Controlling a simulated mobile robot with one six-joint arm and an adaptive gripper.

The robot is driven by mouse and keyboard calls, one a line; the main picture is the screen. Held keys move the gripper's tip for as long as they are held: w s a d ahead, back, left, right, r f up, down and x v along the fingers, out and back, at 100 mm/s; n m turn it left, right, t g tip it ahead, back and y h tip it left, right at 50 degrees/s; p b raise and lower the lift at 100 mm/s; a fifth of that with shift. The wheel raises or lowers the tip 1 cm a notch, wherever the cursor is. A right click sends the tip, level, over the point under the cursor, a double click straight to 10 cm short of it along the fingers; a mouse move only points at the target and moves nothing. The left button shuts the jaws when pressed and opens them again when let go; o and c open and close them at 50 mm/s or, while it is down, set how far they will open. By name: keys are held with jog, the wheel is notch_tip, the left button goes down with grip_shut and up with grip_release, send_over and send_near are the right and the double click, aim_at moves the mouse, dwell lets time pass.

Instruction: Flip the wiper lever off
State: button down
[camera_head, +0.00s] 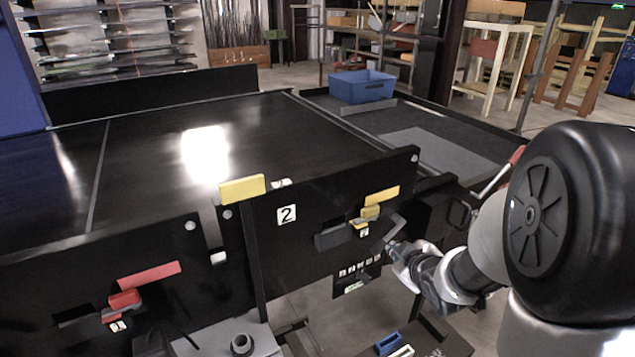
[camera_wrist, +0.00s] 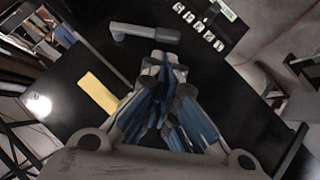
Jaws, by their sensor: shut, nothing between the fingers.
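In the wrist view this grey lever (camera_wrist: 145,34) has a rounded pivot end at left and a bar running right. My gripper (camera_head: 390,243) reaches in from the right and is close to the lever in the head view. In the wrist view my gripper (camera_wrist: 165,62) is shut and empty, its tips just below the bar. I cannot tell whether they touch it.
Several small tags (camera_head: 360,266) lie below. A red lever (camera_head: 125,300) is on the left panel. A blue bin (camera_head: 362,87) stands behind.

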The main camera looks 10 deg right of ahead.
aim_at(376, 246)
jog(key=shift+w+d+f+n+t+y+p, duration=0.15)
jog(key=shift+f+n+t+y+p, duration=0.35)
jog(key=shift+f+t+y, duration=0.25)
jog(key=shift+w+d+f+n+t+y+p, duration=0.1)
jog(key=shift+f+n+t+y+p, duration=0.25)
jog(key=shift+f+t+y+p, duration=0.35)
jog(key=shift+w+d+f+n+t+y+p, duration=0.15)
jog(key=shift+f+n+t+y+p, duration=0.25)
jog(key=shift+f+t+y, duration=0.45)
jog(key=shift+f, duration=0.1)
jog(key=x, duration=1)
jog(key=shift+d+f, duration=0.15)
jog(key=shift+f, duration=0.05)
jog(key=shift+d+f+h+b, duration=0.1)
jog(key=shift+h+b, duration=0.3)
jog(key=shift+b, duration=0.05)
jog(key=shift+f+n+b, duration=0.25)
jog(key=shift+n+b, duration=0.1)
jog(key=shift+b, duration=0.3)
